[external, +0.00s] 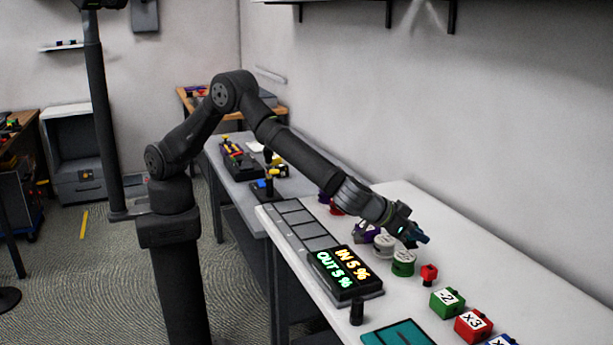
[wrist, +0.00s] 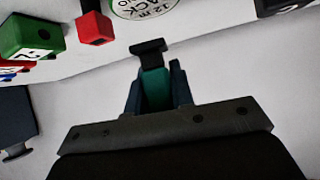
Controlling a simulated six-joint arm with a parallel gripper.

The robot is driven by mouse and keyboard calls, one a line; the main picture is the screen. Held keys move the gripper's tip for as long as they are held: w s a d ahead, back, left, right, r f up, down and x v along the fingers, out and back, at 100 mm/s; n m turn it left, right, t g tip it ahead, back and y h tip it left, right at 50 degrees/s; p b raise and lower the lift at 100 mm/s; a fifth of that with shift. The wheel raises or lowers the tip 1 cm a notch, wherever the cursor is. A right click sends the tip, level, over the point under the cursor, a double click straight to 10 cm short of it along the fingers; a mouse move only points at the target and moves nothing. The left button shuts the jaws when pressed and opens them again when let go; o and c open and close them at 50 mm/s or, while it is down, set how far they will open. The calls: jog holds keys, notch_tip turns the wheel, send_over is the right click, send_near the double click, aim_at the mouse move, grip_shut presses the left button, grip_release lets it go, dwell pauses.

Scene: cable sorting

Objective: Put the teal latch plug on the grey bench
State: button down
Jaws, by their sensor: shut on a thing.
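My gripper (external: 418,238) is shut on the teal latch plug above the white table. In the wrist view the teal plug (wrist: 155,90) sits between the two dark fingers of my gripper (wrist: 157,78), with a black end piece (wrist: 148,47) sticking out beyond them. In the external view the fingers hide most of the plug. The grey bench (external: 215,150) stands behind the white table, to the left of my gripper and well away from it.
The white table (external: 540,290) holds round labelled spools (external: 403,264), a red plug (external: 429,273), green and red numbered blocks (external: 447,303), and a display box (external: 345,272). Black devices (external: 240,160) and yellow-topped parts occupy some of the grey bench. A wall stands behind the white table.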

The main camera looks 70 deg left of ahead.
jog(key=s+d+r, duration=0.1)
jog(key=s+r, duration=0.2)
jog(key=s, duration=0.2)
jog(key=shift+s+d+r, duration=0.15)
jog(key=shift+s+r, duration=0.05)
jog(key=shift+s, duration=0.15)
jog(key=w+a+n+y, duration=0.1)
jog(key=w+a, duration=0.4)
jog(key=a, duration=0.5)
jog(key=w+a+n+y, duration=0.1)
jog(key=w+a, duration=0.4)
jog(key=a, duration=0.5)
jog(key=w+a+n+y, duration=0.1)
jog(key=w+a, duration=0.3)
jog(key=a, duration=0.6)
jog(key=s+a+f+n+y, duration=0.1)
jog(key=s+a, duration=0.1)
jog(key=a, duration=1.5)
jog(key=s+a+f+n+y, duration=0.1)
jog(key=a, duration=1.6)
jog(key=shift+s+f+n, duration=0.3)
jog(key=shift+s+f, duration=0.1)
jog(key=shift+d, duration=0.15)
